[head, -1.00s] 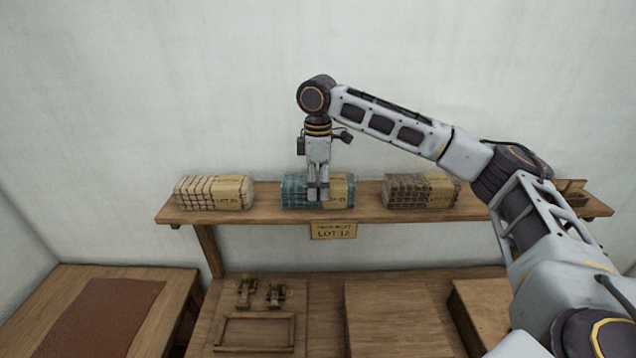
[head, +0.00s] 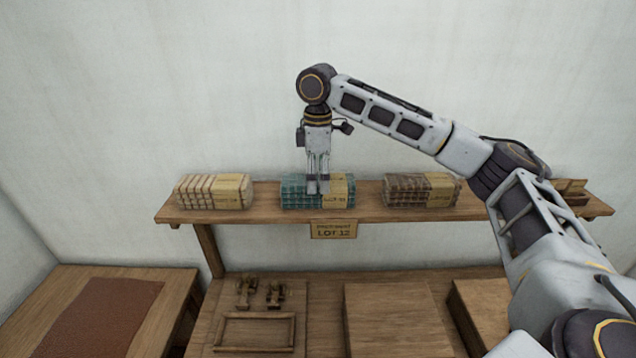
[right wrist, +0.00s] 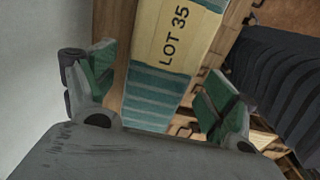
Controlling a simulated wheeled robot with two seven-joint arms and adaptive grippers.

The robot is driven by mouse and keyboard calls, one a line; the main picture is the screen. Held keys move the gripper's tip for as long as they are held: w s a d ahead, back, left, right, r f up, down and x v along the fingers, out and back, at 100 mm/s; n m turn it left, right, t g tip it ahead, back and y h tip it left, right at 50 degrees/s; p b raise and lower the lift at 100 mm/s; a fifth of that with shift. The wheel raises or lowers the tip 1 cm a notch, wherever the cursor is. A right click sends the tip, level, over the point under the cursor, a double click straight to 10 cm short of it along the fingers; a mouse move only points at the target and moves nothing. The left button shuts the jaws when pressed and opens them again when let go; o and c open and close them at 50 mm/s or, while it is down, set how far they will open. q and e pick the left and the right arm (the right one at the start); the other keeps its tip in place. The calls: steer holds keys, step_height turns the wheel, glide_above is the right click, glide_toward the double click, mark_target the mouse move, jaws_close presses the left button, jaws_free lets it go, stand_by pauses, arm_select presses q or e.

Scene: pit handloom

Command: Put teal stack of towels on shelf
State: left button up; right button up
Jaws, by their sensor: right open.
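The teal stack of towels (head: 290,192) sits on the wooden shelf (head: 365,208), between two other stacks. A cream paper band is around it; in the right wrist view the teal stack (right wrist: 152,92) shows the band with "LOT 35". My right gripper (head: 318,190) points down at the stack and covers part of its front in the head view. In the right wrist view its fingers (right wrist: 155,92) are spread, one on each side of the stack, with gaps beside it. The gripper is open and empty. My left gripper is not in view.
A cream stack (head: 208,192) stands left on the shelf and a brown stack (head: 405,190) right. A small wooden box (head: 572,190) is at the right end. A "LOT 12" sign (head: 333,230) hangs from the front edge. Below is a bench with a wooden frame (head: 255,331).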

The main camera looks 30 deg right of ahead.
mark_target(318, 179)
step_height(318, 179, up, 6)
steer(key=shift+f+b, duration=0.2)
steer(key=shift+b, duration=0.2)
steer(key=shift+r+p, duration=0.55)
steer(key=shift+r, duration=1.7)
steer(key=shift+f, duration=0.1)
